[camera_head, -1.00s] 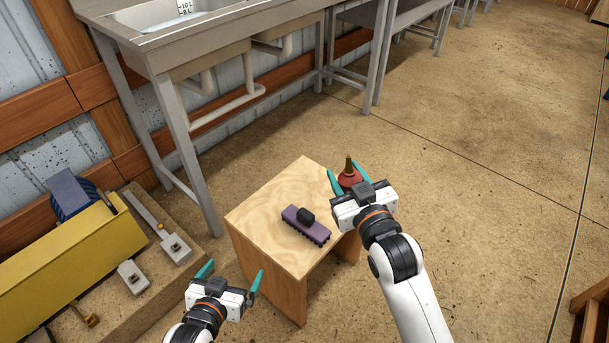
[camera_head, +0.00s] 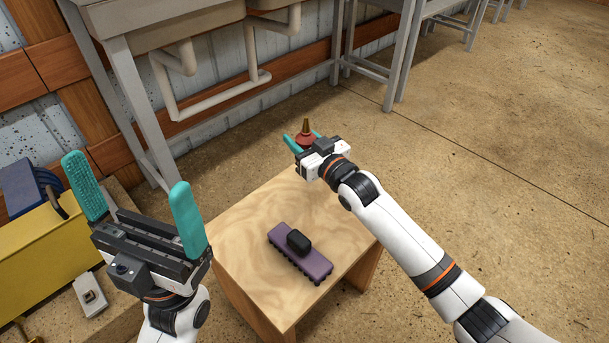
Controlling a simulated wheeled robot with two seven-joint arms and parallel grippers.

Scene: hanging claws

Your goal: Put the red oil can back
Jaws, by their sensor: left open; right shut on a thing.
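The red oil can (camera_head: 306,137) with its brass-coloured spout is between the teal fingers of my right gripper (camera_head: 303,143). The gripper is shut on it, near the back corner of the small wooden table (camera_head: 245,212). The can looks upright; its lower part is hidden by the gripper, so I cannot tell whether it touches the table. My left gripper (camera_head: 130,205) is open and empty, raised to the left of the table with its fingers pointing up.
A purple brush (camera_head: 308,265) with a black knob lies on the table's front half. A yellow box (camera_head: 45,245) and a blue object (camera_head: 30,188) are at the left. A metal sink stand (camera_head: 130,95) is behind. Open floor (camera_head: 480,200) lies to the right.

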